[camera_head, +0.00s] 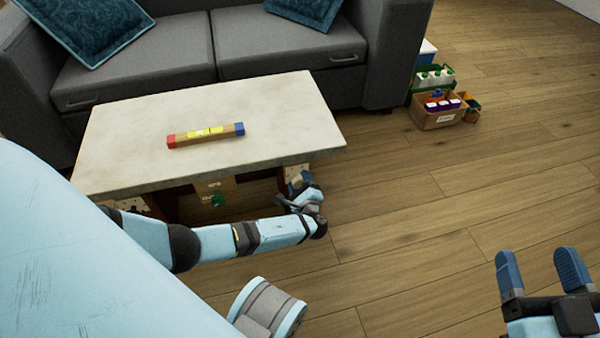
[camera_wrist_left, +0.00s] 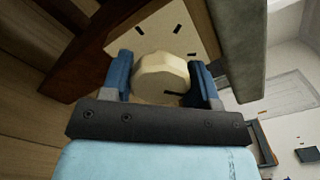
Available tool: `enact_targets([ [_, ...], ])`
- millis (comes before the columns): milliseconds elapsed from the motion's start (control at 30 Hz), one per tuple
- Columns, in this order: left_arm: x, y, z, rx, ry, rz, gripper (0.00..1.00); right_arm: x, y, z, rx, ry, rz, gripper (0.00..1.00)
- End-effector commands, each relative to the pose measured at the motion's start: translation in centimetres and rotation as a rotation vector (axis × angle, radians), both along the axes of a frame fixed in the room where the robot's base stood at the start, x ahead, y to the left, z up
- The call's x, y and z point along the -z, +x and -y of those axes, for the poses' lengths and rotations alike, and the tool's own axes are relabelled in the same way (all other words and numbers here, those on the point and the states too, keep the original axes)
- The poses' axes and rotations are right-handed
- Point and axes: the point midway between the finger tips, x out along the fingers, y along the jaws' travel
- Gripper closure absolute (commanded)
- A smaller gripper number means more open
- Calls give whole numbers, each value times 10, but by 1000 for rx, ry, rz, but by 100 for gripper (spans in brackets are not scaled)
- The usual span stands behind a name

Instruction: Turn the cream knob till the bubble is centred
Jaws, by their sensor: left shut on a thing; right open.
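A spirit level (camera_head: 205,135) with a red end, a blue end and a yellow vial lies on the pale table top (camera_head: 270,105). The bubble is too small to place exactly in the vial. The cream knob (camera_wrist_left: 160,77) sits on a cream plate (camera_wrist_left: 150,30) under the table top. My left gripper (camera_wrist_left: 162,80) has its blue fingers on either side of the knob and is shut on it. In the head view the left gripper (camera_head: 303,190) is at the table's right front leg, and the knob is hidden there. My right gripper (camera_head: 540,270) is open and empty above the floor.
A green knob (camera_head: 217,199) shows under the table's front edge. A grey sofa (camera_head: 230,50) stands behind the table. A box of small containers (camera_head: 437,115) stands on the floor at the right.

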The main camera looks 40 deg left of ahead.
Motion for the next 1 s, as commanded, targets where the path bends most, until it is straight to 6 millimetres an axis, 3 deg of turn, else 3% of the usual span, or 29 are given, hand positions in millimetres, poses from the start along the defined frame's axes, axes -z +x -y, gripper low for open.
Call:
enact_targets([
  [367,1,0,-1,0,-98,112,69,-1,1,-1,2,3,5,30],
  [900,2,-1,-2,-1,-111,126,69,1,2,-1,2,3,2,30],
  [933,2,-1,-2,-1,-111,126,38,1,2,-1,2,3,2,30],
  [1000,2,-1,-2,0,-111,126,22,1,2,-1,2,3,2,30],
])
